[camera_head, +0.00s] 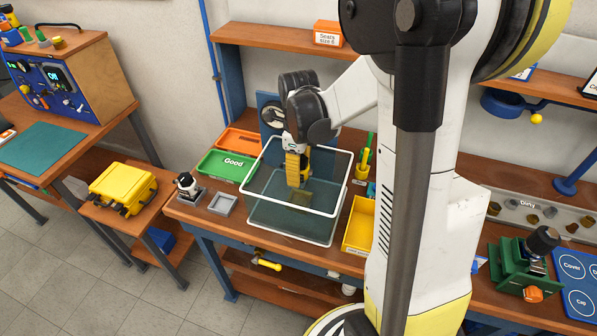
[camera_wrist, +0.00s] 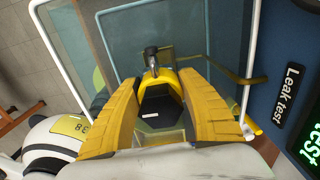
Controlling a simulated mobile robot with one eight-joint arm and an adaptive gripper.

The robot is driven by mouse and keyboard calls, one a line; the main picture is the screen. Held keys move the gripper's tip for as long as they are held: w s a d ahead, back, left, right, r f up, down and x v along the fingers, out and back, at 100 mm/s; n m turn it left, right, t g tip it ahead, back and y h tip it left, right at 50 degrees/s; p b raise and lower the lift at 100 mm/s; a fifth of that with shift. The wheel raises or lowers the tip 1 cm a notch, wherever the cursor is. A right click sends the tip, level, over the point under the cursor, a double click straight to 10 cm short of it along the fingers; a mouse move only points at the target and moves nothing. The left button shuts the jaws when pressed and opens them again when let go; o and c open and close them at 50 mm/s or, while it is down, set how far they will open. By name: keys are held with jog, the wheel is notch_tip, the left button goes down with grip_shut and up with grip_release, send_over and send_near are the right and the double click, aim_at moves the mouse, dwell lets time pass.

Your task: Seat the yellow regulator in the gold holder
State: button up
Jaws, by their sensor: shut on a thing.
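My gripper (camera_head: 293,178) points down inside the upper part of a clear, white-rimmed tank. In the wrist view my gripper's yellow fingers (camera_wrist: 157,84) are shut on the yellow regulator (camera_wrist: 156,94), which has a black hexagonal face and a dark metal stub at its far end. The fingers hide its sides. In the head view a dull gold piece (camera_head: 302,198), apparently the gold holder, lies lower in the tank, below my gripper. A bent gold bar (camera_wrist: 222,79) shows beyond the regulator in the wrist view. I cannot tell whether regulator and holder touch.
A Leak test panel (camera_wrist: 292,95) is beside the tank.

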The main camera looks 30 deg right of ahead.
jog(key=shift+f+b, duration=3.8)
jog(key=shift+f, duration=0.4)
dwell(3.8)
